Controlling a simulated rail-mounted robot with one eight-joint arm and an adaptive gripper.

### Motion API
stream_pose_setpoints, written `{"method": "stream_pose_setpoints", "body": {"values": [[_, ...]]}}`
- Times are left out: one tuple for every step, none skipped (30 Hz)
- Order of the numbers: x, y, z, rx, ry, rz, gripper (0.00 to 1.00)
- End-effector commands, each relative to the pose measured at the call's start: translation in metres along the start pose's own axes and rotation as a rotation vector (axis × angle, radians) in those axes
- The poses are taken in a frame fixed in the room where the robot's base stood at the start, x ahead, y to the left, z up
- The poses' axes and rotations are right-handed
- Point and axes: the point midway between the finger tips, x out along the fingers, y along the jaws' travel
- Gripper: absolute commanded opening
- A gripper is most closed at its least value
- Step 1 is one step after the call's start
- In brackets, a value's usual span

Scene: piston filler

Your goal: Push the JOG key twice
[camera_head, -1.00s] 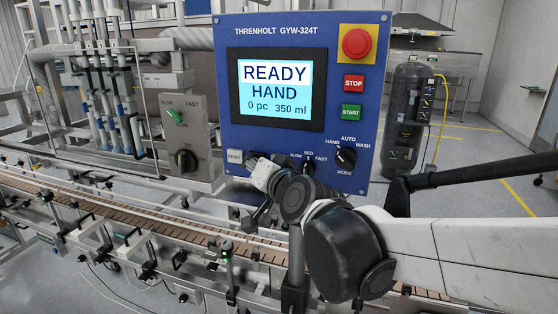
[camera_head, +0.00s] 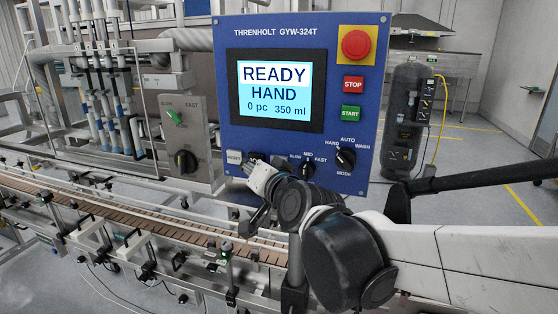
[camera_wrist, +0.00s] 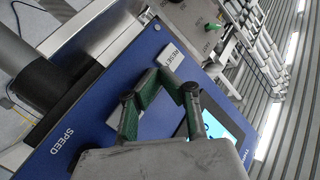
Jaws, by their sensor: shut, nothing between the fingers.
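The blue control panel (camera_head: 225,100) faces me; its display (camera_head: 275,88) reads READY, HAND, 0 pc, 350 ml. My gripper (camera_head: 254,158) is shut and empty at the panel's lower left, just right of the white RESET key (camera_head: 234,157). It covers the spot beside RESET in the head view, and no JOG label is legible. In the wrist view, my gripper's green fingers (camera_wrist: 158,78) come together near the RESET key (camera_wrist: 173,58). A pale key-like piece (camera_wrist: 122,112), probably the JOG key, shows partly beside one finger. I cannot tell whether the fingertips touch the panel.
The speed knob (camera_head: 308,170) and mode knob (camera_head: 346,158) are right of my gripper. The STOP key (camera_head: 353,84), START key (camera_head: 351,113) and red emergency button (camera_head: 356,43) are above. A conveyor (camera_head: 150,225) runs below the panel.

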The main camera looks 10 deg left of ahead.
Motion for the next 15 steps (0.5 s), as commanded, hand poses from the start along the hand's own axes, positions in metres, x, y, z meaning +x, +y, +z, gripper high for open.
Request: {"method": "stream_pose_setpoints", "body": {"values": [[-0.0011, -0.001, 0.0008, -0.001, 0.0, -0.001, 0.0], [-0.0015, -0.0012, 0.001, -0.001, 0.0, -0.001, 0.0], [-0.0018, -0.0014, 0.0012, 0.0, 0.0, -0.001, 0.0], [-0.0019, -0.0014, 0.0013, 0.0, 0.0, -0.001, 0.0], [-0.0019, -0.0014, 0.0013, 0.0, 0.0, -0.001, 0.0], [-0.0018, -0.0013, 0.0013, 0.0, 0.0, 0.0, 0.0], [-0.0018, -0.0013, 0.0013, 0.0, 0.0, 0.0, 0.0], [-0.0018, -0.0012, 0.0013, 0.0, 0.0, 0.0, 0.0], [-0.0018, -0.0012, 0.0013, 0.0, 0.0, 0.0, 0.0], [-0.0018, -0.0012, 0.0013, 0.0, 0.0, 0.0, 0.0], [-0.0018, -0.0012, 0.0013, 0.0, 0.0, 0.0, 0.0], [-0.0021, -0.0015, 0.0015, 0.0, 0.0, 0.0, 0.0], [-0.0027, -0.002, 0.0019, 0.0, 0.0, 0.0, 0.0], [-0.0037, -0.0028, 0.0026, -0.001, 0.0, 0.0, 0.0], [-0.0055, -0.0042, 0.0039, -0.001, -0.001, 0.0, 0.0]]}}
